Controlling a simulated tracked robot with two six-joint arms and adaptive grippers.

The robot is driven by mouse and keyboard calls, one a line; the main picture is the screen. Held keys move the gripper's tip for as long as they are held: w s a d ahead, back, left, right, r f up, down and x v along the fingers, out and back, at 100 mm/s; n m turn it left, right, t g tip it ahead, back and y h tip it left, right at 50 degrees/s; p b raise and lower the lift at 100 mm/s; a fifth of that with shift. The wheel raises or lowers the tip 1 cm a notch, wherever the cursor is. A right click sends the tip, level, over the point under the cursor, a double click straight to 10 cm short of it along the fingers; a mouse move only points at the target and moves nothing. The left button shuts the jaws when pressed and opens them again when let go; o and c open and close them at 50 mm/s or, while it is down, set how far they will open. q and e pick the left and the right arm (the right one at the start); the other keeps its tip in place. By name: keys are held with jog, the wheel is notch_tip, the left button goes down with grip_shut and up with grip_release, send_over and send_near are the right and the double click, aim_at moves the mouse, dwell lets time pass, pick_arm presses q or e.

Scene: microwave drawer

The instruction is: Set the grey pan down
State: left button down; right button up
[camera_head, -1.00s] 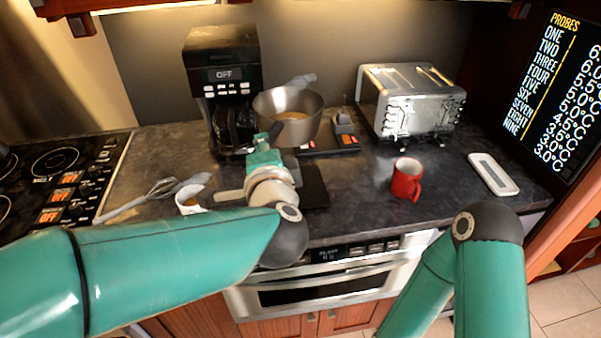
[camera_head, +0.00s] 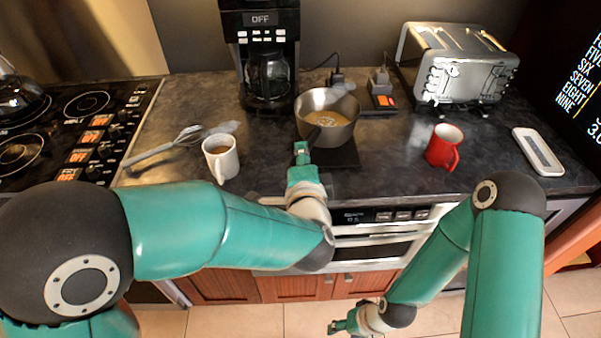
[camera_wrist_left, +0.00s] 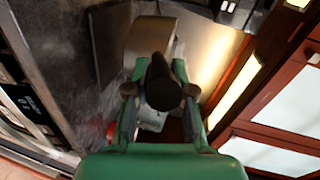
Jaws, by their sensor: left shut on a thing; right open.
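The grey pan (camera_head: 345,130), with brownish contents, is over the far part of a flat black plate (camera_head: 340,158) on the counter in the head view. I cannot tell whether it touches the plate. My left gripper (camera_head: 303,152) is shut on the pan's dark handle, at the pan's near side. In the left wrist view, the fingers (camera_wrist_left: 160,90) close around the handle (camera_wrist_left: 160,80), with the pan's side (camera_wrist_left: 145,38) beyond. My right gripper (camera_head: 345,325) is open and empty, low in front of the cabinets.
A coffee maker (camera_head: 268,60), a small device with an orange light (camera_head: 381,95) and a toaster (camera_head: 455,65) stand behind. A white tray (camera_head: 538,152) lies far right.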

pick_arm(q)
jog(key=shift+f, duration=2.1)
jog(key=c, duration=1)
grip_release()
jog(key=shift+s, duration=0.15)
